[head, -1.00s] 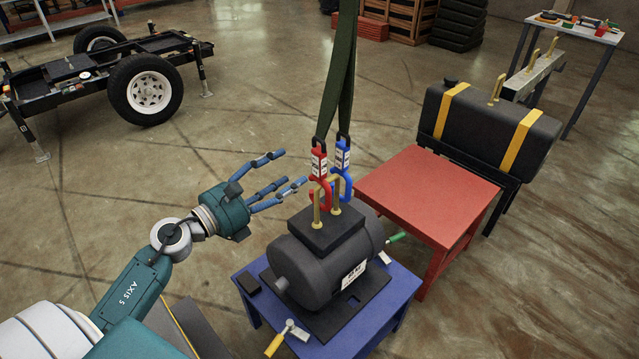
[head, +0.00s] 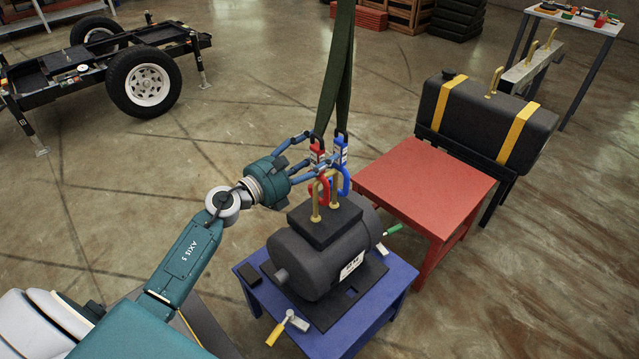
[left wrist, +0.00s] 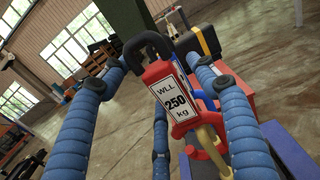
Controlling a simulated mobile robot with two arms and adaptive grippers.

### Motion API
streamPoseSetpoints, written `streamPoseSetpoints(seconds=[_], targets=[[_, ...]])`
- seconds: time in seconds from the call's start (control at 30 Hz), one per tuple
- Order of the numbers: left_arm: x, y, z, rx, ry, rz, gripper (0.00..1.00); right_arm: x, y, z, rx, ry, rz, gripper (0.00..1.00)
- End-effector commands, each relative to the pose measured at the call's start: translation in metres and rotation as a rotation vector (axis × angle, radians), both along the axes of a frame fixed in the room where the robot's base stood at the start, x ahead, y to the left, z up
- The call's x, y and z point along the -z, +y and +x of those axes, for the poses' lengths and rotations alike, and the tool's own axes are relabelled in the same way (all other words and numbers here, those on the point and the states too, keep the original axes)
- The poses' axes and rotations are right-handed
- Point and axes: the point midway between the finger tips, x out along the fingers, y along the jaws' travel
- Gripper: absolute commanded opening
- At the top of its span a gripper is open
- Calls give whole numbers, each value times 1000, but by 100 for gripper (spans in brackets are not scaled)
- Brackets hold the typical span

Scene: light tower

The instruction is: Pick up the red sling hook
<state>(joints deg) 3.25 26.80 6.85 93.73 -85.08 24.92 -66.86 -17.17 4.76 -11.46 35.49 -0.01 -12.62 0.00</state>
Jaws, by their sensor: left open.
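The red sling hook (head: 317,155) hangs from a green sling (head: 338,70) beside a blue hook (head: 341,152). Both hooks hang at the brass lifting eyes (head: 322,190) on top of a dark motor (head: 322,255). My left gripper (head: 312,157) is open, with its blue fingers around the red hook's block in the head view. In the left wrist view the red hook (left wrist: 172,92), labelled "WLL 250 kg", stands between the spread fingers (left wrist: 160,105). The blue hook is mostly hidden behind it there. My right gripper is not in view.
The motor sits on a blue table (head: 392,290) with a yellow-handled tool (head: 285,328). A red table (head: 425,190) stands to the right, with a black tank (head: 487,118) behind it. A wheeled trailer frame (head: 100,70) is at the back left. Open floor lies between.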

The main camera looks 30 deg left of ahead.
Motion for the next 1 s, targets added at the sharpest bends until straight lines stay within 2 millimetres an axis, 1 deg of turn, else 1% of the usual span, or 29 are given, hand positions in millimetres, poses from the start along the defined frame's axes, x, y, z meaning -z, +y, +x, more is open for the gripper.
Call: streamPoseSetpoints(seconds=[0.1, 0.13, 0.2, 0.27, 0.3, 0.37, 0.47, 0.5, 0.53, 0.6, 0.83, 1.0], targets=[[0, 0, 0, 0, 0, 0, 59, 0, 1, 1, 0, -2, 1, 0], [0, 0, 0, 0, 0, 0, 55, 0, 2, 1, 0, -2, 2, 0], [0, 0, 0, 0, 0, 0, 41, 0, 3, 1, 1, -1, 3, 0], [0, 0, 0, 0, 0, 0, 30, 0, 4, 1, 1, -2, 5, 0], [0, 0, 0, 0, 0, 0, 22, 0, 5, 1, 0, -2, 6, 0], [0, 0, 0, 0, 0, 0, 10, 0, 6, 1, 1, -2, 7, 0], [0, 1, 0, -1, 0, 1, 9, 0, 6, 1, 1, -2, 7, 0], [-4, 1, 0, -3, -7, 0, 9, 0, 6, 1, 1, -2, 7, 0], [-4, 1, 0, -3, -7, 0, 9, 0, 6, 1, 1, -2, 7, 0], [-4, 2, 0, -3, -7, 0, 0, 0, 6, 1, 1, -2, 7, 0], [-6, 1, 0, -3, -4, 1, 0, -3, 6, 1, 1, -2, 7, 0], [-14, 1, 0, -1, -5, 0, 0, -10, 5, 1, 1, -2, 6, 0]])
